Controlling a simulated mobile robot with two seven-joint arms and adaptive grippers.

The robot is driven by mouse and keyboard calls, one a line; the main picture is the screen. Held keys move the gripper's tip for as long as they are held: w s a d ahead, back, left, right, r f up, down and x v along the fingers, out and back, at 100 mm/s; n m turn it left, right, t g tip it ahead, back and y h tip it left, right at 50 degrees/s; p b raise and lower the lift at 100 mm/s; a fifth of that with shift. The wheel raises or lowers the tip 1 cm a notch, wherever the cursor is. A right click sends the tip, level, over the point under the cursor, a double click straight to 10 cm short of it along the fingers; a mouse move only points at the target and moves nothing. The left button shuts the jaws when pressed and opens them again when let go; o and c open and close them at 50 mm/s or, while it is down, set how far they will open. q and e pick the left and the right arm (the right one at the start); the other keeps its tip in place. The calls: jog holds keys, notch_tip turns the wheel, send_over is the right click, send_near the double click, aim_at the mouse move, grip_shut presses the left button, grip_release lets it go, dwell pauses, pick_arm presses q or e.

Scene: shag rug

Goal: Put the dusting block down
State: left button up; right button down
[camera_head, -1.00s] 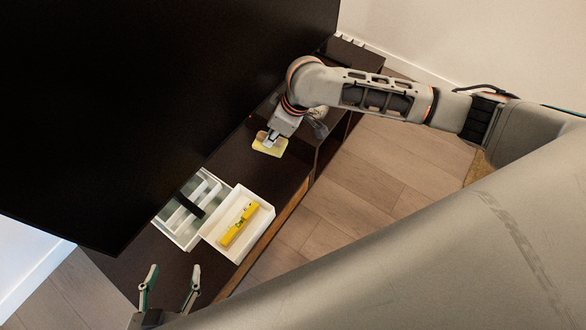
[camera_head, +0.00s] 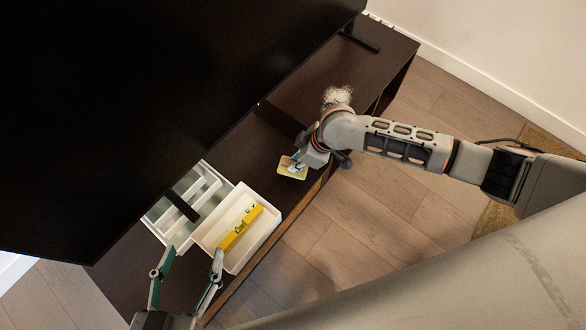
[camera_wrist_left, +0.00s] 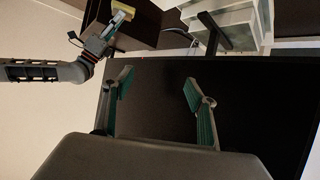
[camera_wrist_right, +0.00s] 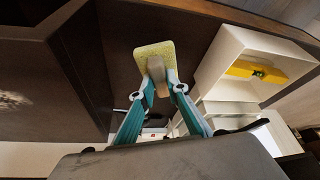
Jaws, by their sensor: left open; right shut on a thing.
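The dusting block is a pale yellow pad (camera_head: 286,170) with a light grip piece on it. My right gripper (camera_head: 298,165) is shut on it, over the front part of the dark cabinet top. In the right wrist view the pad (camera_wrist_right: 152,50) sits beyond the fingertips, which pinch its tan grip (camera_wrist_right: 158,77). Whether the pad touches the cabinet top I cannot tell. My left gripper (camera_head: 190,262) is open and empty at the lower left, near the white trays. Its open fingers also show in the left wrist view (camera_wrist_left: 158,88).
A white tray (camera_head: 262,232) with a yellow level (camera_head: 240,228) stands on the cabinet (camera_head: 378,62). Another white divided tray (camera_head: 158,212) sits left of it. A large black screen (camera_head: 130,100) stands behind.

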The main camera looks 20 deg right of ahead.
jog(key=f+b, duration=0.1)
jog(key=f, duration=0.3)
jog(key=shift+s, duration=0.2)
jog(key=shift+w+f, duration=0.2)
jog(key=shift+f, duration=0.05)
jog(key=f+b, duration=0.2)
jog(key=f, duration=0.2)
jog(key=shift+s+f, duration=0.2)
jog(key=shift+w, duration=0.15)
jog(key=shift+w+r, duration=0.15)
jog(key=shift+r, duration=0.1)
jog(key=shift+f, duration=0.2)
jog(key=c, duration=2)
grip_release()
pick_arm(q)
jog(key=d+n, duration=0.2)
jog(key=d, duration=0.1)
jog(key=s+d+n+h, duration=0.1)
jog(key=shift+s+d+f+n, duration=0.1)
jog(key=shift+d+f+n, duration=0.15)
jog(key=shift+d+n, duration=0.1)
